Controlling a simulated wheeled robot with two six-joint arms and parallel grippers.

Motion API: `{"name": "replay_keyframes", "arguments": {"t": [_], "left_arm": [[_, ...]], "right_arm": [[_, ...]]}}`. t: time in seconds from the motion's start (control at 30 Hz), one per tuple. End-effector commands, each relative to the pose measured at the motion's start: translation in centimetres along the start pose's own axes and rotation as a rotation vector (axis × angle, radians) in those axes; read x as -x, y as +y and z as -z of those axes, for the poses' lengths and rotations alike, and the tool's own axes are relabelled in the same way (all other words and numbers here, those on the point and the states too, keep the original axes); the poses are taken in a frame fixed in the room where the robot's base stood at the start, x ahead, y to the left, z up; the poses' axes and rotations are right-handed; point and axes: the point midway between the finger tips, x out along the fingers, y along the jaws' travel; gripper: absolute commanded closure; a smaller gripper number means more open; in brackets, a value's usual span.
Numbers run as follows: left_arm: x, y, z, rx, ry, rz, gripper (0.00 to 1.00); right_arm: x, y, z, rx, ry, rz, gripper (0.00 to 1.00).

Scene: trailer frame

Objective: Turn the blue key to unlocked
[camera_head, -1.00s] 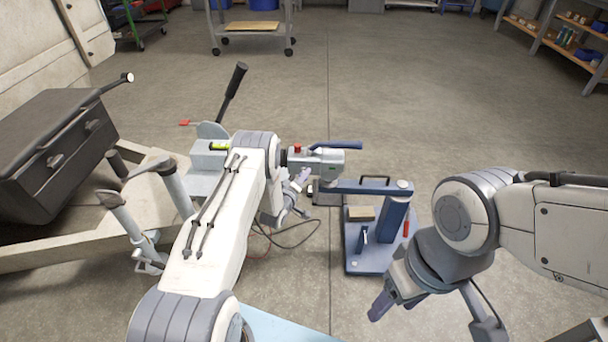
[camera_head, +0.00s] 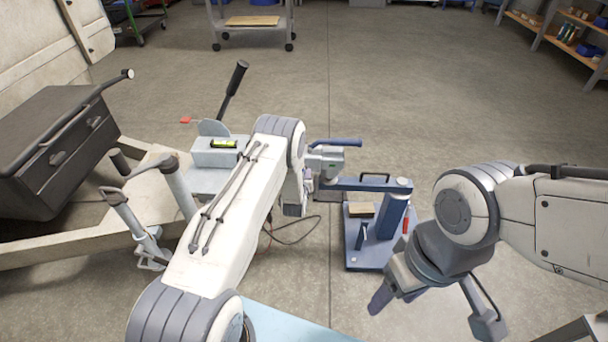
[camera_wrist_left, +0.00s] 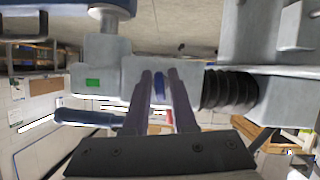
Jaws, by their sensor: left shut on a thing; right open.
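The blue key (camera_wrist_left: 159,84) shows in the left wrist view as a narrow blue piece against the grey coupling housing (camera_wrist_left: 110,80). My left gripper (camera_wrist_left: 160,94) has its two dark fingers shut on it, one on each side. The housing has a green mark (camera_wrist_left: 92,82) on its face. My right gripper (camera_head: 433,311) is open and empty at the lower right.
A blue stand (camera_head: 385,230) with a flat base sits under the coupling, close to my right gripper. A black toolbox (camera_head: 55,150) lies on the pale trailer frame (camera_head: 60,245) at the left. A dark cable (camera_head: 290,236) lies on the floor.

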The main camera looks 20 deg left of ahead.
Motion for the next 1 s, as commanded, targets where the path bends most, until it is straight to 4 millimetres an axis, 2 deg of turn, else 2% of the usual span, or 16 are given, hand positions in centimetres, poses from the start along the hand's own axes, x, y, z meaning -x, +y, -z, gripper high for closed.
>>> {"name": "replay_keyframes", "arguments": {"t": [0.4, 0.9, 0.93, 0.97, 1.0], "left_arm": [[-0.08, -0.17, 0.52, -0.146, 0.012, 0.068, 1.00], [-0.10, -0.16, 0.67, -0.159, 0.015, 0.075, 1.00], [-0.11, -0.15, 0.68, -0.159, 0.015, 0.075, 0.68], [-0.11, -0.14, 0.68, -0.159, 0.016, 0.074, 0.58], [-0.11, -0.13, 0.65, -0.159, 0.015, 0.074, 0.58]], "right_arm": [[-0.21, 0.02, -0.01, 0.000, 0.000, 0.000, 0.39], [-0.21, 0.02, -0.01, 0.000, 0.000, 0.000, 0.39], [-0.21, 0.02, -0.01, 0.000, 0.000, 0.000, 0.39], [-0.21, 0.02, -0.01, 0.000, 0.000, 0.000, 0.39], [-0.21, 0.02, -0.01, 0.000, 0.000, 0.000, 0.39]]}}
